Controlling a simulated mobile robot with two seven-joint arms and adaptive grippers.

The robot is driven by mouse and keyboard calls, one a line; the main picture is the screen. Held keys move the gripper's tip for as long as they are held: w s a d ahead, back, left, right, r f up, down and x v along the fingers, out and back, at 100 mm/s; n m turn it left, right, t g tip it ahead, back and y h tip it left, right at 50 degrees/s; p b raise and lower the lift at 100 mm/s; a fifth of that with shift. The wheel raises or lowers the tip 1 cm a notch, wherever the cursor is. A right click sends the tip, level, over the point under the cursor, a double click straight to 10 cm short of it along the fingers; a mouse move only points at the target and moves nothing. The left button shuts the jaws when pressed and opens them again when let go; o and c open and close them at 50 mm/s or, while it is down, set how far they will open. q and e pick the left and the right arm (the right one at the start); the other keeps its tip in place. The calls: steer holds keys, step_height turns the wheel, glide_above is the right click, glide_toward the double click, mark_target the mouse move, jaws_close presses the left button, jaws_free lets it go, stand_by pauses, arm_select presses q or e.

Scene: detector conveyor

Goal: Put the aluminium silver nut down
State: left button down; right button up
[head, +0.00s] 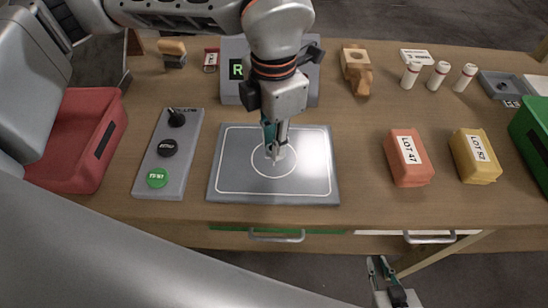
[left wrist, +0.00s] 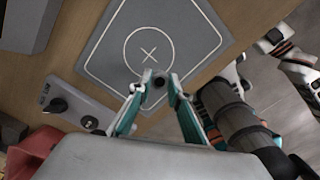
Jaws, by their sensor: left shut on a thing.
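My left gripper (head: 272,150) points down over the grey plate (head: 226,180) with its white outline, circle and cross. In the left wrist view the left gripper (left wrist: 160,78) is shut on the nut (left wrist: 159,83), a small dark-looking ring with a hole, held between the fingertips. The cross on the plate shows just beyond the nut there. In the head view the fingers mostly hide the nut; I cannot tell whether it touches the plate. My right gripper (head: 378,267) is away at the lower right, off the table's front, its fingers apart and empty.
A button panel (head: 181,130) and a red bin (head: 105,165) lie left of the plate. A grey box with a green display (head: 236,69) stands behind it. An orange lot pack (head: 408,170) and yellow lot pack (head: 475,168) lie right. Bare wood separates plate and orange pack.

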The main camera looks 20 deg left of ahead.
mark_target(274, 170)
arm_select(q)
steer(key=shift+f, duration=3.1)
steer(key=shift+f, duration=0.1)
steer(key=c, duration=1.9)
jaws_free()
step_height(274, 170, up, 12)
steer(key=shift+r, duration=0.15)
